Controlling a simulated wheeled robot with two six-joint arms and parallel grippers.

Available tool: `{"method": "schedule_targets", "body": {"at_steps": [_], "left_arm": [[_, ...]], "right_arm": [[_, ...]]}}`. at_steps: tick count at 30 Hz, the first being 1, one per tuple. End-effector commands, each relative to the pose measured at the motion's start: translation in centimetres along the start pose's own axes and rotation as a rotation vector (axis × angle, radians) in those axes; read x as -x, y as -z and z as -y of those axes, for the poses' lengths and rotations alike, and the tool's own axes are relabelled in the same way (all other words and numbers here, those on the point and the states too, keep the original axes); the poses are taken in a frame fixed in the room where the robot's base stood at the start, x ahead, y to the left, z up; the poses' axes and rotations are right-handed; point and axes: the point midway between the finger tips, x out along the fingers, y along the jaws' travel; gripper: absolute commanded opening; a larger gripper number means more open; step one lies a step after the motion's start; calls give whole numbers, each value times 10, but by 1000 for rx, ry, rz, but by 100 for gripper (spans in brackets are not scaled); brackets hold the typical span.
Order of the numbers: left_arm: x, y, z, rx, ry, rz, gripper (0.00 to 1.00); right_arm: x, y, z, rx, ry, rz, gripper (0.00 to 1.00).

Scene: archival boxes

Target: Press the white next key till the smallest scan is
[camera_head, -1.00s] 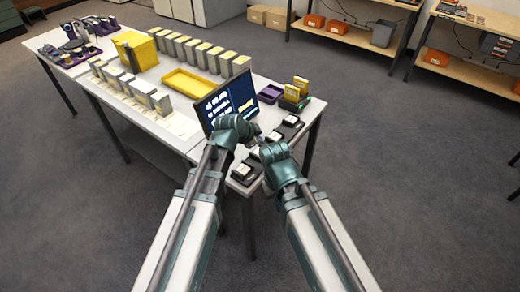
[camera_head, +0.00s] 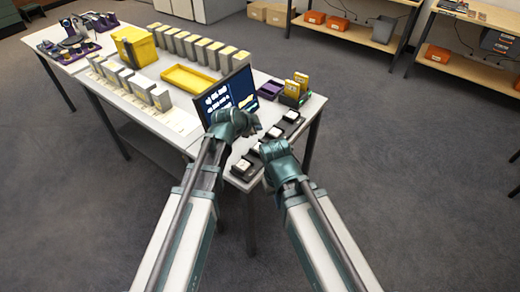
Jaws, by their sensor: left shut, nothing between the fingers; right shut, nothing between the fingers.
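Several black key units with white caps run along the table's near right edge. The nearest key (camera_head: 242,167) is in clear view; another key (camera_head: 291,116) is at the far end. Keys between them are partly hidden by my grippers. My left gripper (camera_head: 257,126) is shut and empty in front of the monitor. My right gripper (camera_head: 263,148) is shut and empty by the middle keys; I cannot tell whether it touches one.
A yellow tray (camera_head: 188,79), a yellow box (camera_head: 134,47) and rows of grey boxes (camera_head: 205,53) stand behind the monitor. A purple tray (camera_head: 270,89) and a black holder (camera_head: 292,97) with yellow items are at the right. Shelves (camera_head: 350,33) stand beyond open floor.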

Motion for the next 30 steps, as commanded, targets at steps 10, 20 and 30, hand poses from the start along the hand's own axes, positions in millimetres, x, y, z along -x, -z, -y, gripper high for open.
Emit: {"method": "schedule_targets", "body": {"at_steps": [10,20,30], "left_arm": [[-37,-26,-27,0,0,0,0],[-52,-38,-38,0,0,0,0],[-51,-37,-37,0,0,0,0]], "right_arm": [[-52,3,5,0,0,0,0],[-74,4,7,1,0,0,0],[-73,4,7,1,0,0,0]]}}
